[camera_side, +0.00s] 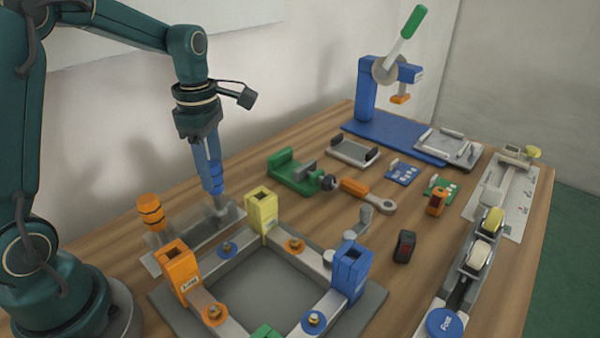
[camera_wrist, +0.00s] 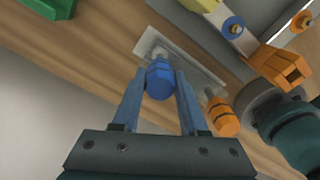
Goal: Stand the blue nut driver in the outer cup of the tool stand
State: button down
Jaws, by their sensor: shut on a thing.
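My gripper (camera_side: 210,160) is shut on the blue nut driver (camera_side: 215,180) by its handle. The driver hangs nearly upright, slightly tilted, shaft down, over the right end of the grey tool stand (camera_side: 180,257). Its tip is close to the stand there; I cannot tell whether it is inside a cup. In the wrist view the blue handle (camera_wrist: 159,80) sits between both fingers (camera_wrist: 159,95), above one end of the stand (camera_wrist: 205,75). An orange driver (camera_side: 151,212) stands at the other end of the stand; it also shows in the wrist view (camera_wrist: 222,117).
A square frame fixture with yellow (camera_side: 262,215), orange (camera_side: 177,272) and blue (camera_side: 350,270) corner posts lies right beside the stand. A green vise (camera_side: 292,175) and an orange-handled wrench (camera_side: 368,194) lie farther back. A blue press (camera_side: 367,90) stands at the rear.

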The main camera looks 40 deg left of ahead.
jog(key=shift+f, duration=0.1)
dwell(0.3)
jog(key=shift+c, duration=0.6)
grip_release()
jog(key=shift+r, duration=3.75)
jog(key=shift+d, duration=0.1)
